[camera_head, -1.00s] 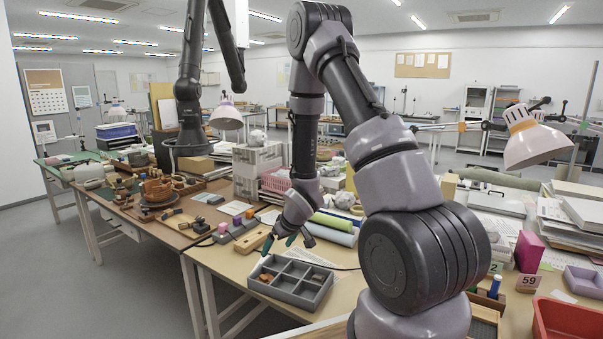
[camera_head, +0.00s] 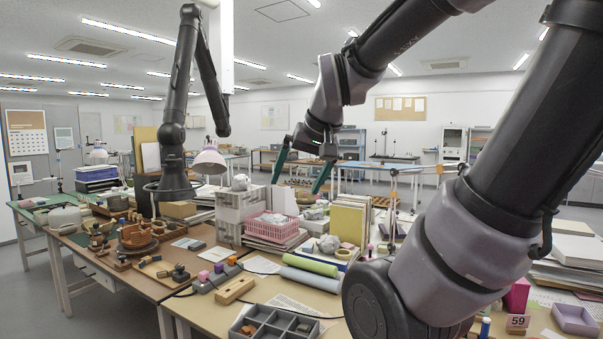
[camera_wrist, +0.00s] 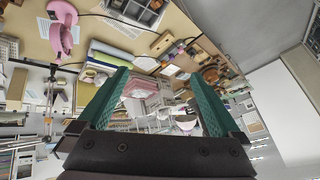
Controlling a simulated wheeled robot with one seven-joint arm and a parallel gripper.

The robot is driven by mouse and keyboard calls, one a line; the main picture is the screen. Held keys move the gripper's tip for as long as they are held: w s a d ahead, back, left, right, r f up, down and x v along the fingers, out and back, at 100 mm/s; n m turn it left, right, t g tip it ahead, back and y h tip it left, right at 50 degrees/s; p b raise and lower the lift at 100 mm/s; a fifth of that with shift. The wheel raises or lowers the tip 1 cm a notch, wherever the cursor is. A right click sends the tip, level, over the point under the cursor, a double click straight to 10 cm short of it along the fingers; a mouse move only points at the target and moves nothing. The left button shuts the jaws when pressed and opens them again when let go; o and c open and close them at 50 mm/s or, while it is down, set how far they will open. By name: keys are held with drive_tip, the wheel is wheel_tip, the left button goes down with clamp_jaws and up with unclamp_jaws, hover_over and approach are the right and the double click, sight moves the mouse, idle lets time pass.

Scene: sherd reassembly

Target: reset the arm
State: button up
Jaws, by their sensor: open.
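My gripper (camera_head: 302,176) is raised in the air above the back of the table in the head view. Its two green fingers are spread apart and nothing is between them. In the wrist view my gripper (camera_wrist: 160,88) also shows open and empty, with the cluttered table beyond the fingers. My arm bends across the right side of the head view. The grey divided tray (camera_head: 240,330) stands on the table at the bottom, partly cut off by the frame, with brown sherds in it.
A black lamp arm with a ring head (camera_head: 168,190) stands over the left table. A white crate (camera_head: 240,212), a pink basket (camera_head: 272,228) and a yellow book (camera_head: 347,226) crowd the table below my gripper. The air around the gripper looks clear.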

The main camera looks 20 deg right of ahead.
drive_tip(key=shift+m+y, duration=0.3)
drive_tip(key=shift+y, duration=0.1)
drive_tip(key=s, duration=0.1)
drive_tip(key=s+a+r, duration=0.1)
drive_tip(key=s, duration=0.1)
drive_tip(key=s+r, duration=0.1)
drive_tip(key=shift+s+a, duration=0.15)
drive_tip(key=shift+s, duration=0.2)
